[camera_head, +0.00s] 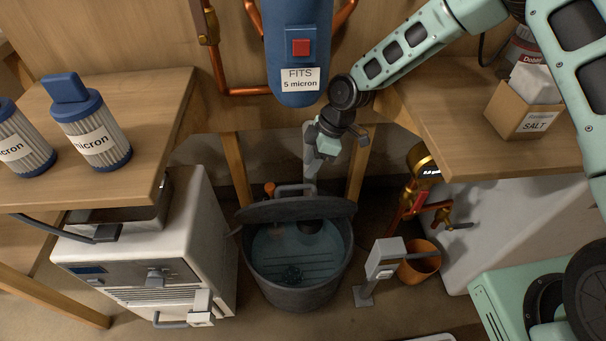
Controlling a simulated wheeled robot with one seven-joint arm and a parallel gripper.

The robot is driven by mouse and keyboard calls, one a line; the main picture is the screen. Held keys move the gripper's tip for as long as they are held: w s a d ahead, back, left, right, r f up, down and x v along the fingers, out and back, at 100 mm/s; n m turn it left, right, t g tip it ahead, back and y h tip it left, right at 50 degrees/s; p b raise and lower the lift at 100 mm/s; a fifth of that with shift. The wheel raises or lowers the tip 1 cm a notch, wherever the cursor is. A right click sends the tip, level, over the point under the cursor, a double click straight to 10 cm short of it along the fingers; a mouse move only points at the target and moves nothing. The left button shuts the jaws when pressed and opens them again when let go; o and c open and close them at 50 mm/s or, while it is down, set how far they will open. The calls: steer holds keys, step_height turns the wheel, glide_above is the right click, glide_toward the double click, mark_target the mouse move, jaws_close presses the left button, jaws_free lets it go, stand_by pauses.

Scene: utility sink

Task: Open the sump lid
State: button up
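The sump (300,298) is a dark round tub on the floor, with water (285,250) showing inside. Its dark lid (280,211) is at the back of the rim, looks raised and tilted, and leaves the front of the opening uncovered. A grey handle or pipe (290,188) shows at the lid's back edge. My gripper (325,150) is above and behind the lid, close to that grey part. Whether they touch is unclear, and the gripper's opening cannot be made out at this angle.
A blue filter housing (298,50) hangs above. A white appliance (190,240) stands left of the sump. A grey pedestal device (382,262) and an orange bucket (419,262) stand right. Wooden worktops (150,100) flank the gap, with filter cartridges (91,130) on the left one.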

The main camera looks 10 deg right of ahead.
steer(key=p+v, duration=0.1)
steer(key=v, duration=0.7)
steer(key=shift+d+r, duration=0.2)
steer(key=shift+r, duration=0.2)
